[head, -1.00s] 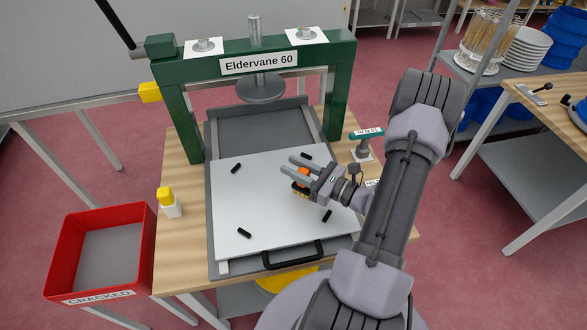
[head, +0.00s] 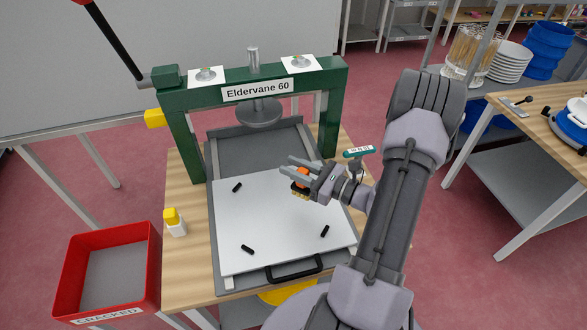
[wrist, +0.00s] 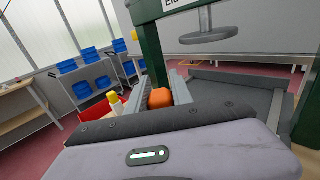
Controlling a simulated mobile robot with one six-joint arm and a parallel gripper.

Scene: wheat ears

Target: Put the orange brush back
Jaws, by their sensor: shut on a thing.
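The orange brush (head: 303,174) is between the fingers of my gripper (head: 293,171), and the gripper is shut on it. In the head view the brush's pale yellow bristles point down, above the right part of the white plate (head: 262,255). In the wrist view the rounded orange top of the brush (wrist: 160,97) shows between the two grey fingers. The lower part of the brush is hidden there by my gripper's body. I cannot tell how far above the plate the bristles are.
A green press (head: 187,80) labelled "Eldervane 60" stands behind the plate. Several small black pieces lie on the plate. A yellow-capped bottle (head: 175,224) stands on the table's left. A red bin (head: 152,262) marked "CRACKED" is at lower left.

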